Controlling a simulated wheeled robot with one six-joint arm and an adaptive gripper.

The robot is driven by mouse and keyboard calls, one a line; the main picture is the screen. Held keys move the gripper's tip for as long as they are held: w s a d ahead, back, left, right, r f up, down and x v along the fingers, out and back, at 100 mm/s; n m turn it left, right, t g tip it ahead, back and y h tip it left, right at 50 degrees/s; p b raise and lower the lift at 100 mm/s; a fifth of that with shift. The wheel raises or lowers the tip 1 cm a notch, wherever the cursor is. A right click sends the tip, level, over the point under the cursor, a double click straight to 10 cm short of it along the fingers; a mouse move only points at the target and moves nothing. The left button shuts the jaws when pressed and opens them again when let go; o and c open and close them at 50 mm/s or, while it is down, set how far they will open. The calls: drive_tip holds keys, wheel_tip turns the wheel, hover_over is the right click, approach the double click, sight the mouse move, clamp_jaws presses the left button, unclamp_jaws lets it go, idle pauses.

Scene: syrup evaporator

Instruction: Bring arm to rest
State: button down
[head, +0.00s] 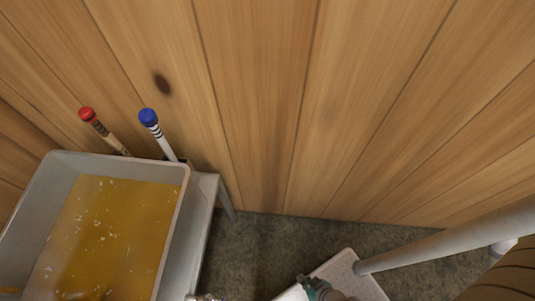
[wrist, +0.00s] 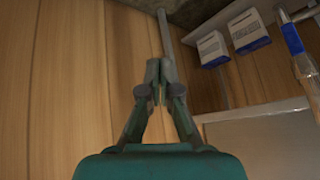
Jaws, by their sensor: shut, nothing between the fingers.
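My gripper (wrist: 159,90) shows in the wrist view, with its fingers together and nothing between them. Behind it are the plank wall and, at the upper right, part of a shelf-like surface. In the head view the arm's end is not clearly seen; a small dark green part (head: 312,286) at the bottom edge may belong to it, but I cannot tell. No object is touching the fingers in the wrist view.
In the head view a grey pan (head: 186,205) of amber liquid stands at left on a grey stand (head: 210,200). A red-capped rod (head: 104,132) and a blue-capped rod (head: 158,133) lean behind it. Two small boxes (wrist: 213,48) (wrist: 248,30) show in the wrist view. A pale pipe (head: 440,240) crosses at right.

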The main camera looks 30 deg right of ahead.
wheel_tip(320, 180, up, 35)
drive_tip(key=w+d+t+h, duration=0.1)
drive_tip(key=d+t, duration=0.2)
drive_tip(key=t, duration=0.5)
drive_tip(key=shift+w+r+h, duration=0.15)
drive_tip(key=shift+h, duration=0.15)
drive_tip(key=shift+a, duration=0.1)
